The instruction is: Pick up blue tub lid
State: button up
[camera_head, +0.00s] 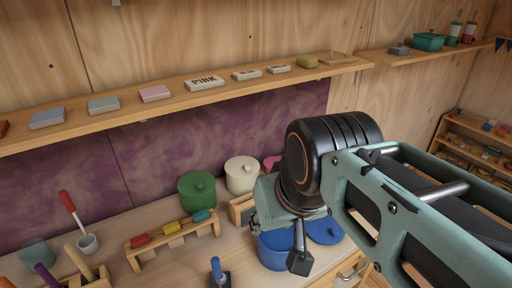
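A blue tub (272,253) stands on the counter at the lower middle, partly behind my gripper. A flatter round blue piece that looks like the blue tub lid (325,231) is just right of it, also partly covered by my arm. Whether the lid lies flat on the counter or rests on something is hard to tell. My gripper (285,250) points down in front of the tub and left of the lid. One dark finger pad shows clearly; the other finger is not clear, so its opening cannot be judged. Nothing is visibly held.
A green lidded tub (197,190), a cream lidded tub (242,175) and a partly hidden pink tub (271,162) stand behind. A wooden rack (172,240) with coloured pieces is left. A blue-handled tool (217,270) is in front. A wall shelf (130,112) carries several blocks above.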

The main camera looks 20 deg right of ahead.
aim_at(325, 231)
jog(key=l, duration=2.2)
jog(key=k+l, duration=0.3)
jog(key=i+l+u, duration=0.1)
jog(key=i+l, duration=0.2)
jog(key=l, duration=0.15)
